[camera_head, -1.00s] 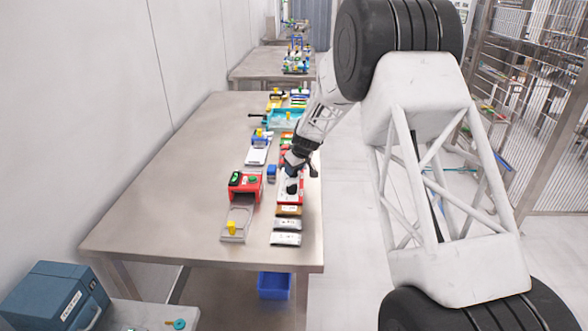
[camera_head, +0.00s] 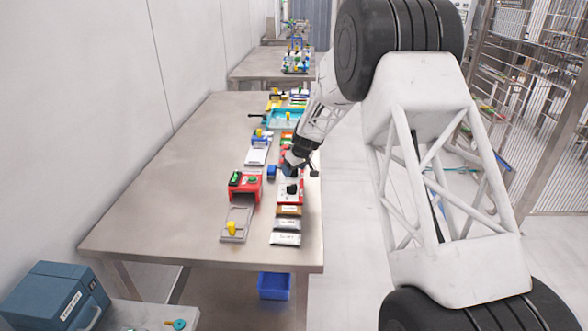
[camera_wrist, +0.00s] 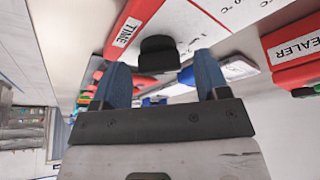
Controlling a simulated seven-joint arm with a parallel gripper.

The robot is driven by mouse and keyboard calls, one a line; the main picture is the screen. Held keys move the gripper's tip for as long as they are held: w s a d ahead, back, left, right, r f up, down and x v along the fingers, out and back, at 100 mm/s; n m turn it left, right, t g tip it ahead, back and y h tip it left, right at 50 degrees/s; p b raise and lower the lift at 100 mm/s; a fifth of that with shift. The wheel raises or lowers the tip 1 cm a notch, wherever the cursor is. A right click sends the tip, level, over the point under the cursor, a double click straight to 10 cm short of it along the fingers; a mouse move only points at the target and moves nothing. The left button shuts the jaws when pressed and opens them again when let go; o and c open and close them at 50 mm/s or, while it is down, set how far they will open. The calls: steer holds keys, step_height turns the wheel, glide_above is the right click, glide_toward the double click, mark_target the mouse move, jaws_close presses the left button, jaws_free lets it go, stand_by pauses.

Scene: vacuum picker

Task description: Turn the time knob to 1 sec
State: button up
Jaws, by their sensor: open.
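The time knob is a black knob (camera_wrist: 158,54) on a panel with red and white areas, beside a TIME label (camera_wrist: 126,32). In the head view, the small black knob (camera_head: 292,189) sits on the red-and-white panel (camera_head: 283,197) near the table's right edge. My gripper (camera_wrist: 162,62) is open, with two blue fingers. In the wrist view the knob shows between the fingertips, with a gap on each side. In the head view my gripper (camera_head: 289,168) is just beyond the knob and appears apart from it. The knob's setting cannot be read.
A red sealer (camera_head: 245,187) with a green button stands left of the panel; its SEALER label (camera_wrist: 297,47) shows in the wrist view. Packets (camera_head: 286,239) lie in front of the panel. The left of the table (camera_head: 165,190) is clear.

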steer(key=v, duration=0.7)
steer(key=shift+r, duration=0.35)
steer(key=shift+s+d+r, duration=0.1)
steer(key=s+d+r+m+h, duration=0.1)
steer(key=s+d+r+m, duration=0.1)
steer(key=s+d+r, duration=0.6)
steer(key=s+d+r+m, duration=0.1)
steer(key=s+r, duration=0.2)
steer(key=s, duration=0.9)
steer(key=s+d+r+m+h, duration=0.1)
steer(key=s+d+r+m, duration=0.1)
steer(key=s+d+r, duration=0.6)
steer(key=s+d+f+m, duration=0.2)
steer(key=s, duration=1.5)
steer(key=s+d+f+m+h, duration=0.1)
steer(key=s+d+f+m, duration=0.1)
steer(key=s, duration=1.5)
steer(key=shift+d+g+h, duration=0.3)
steer(key=shift+d, duration=0.05)
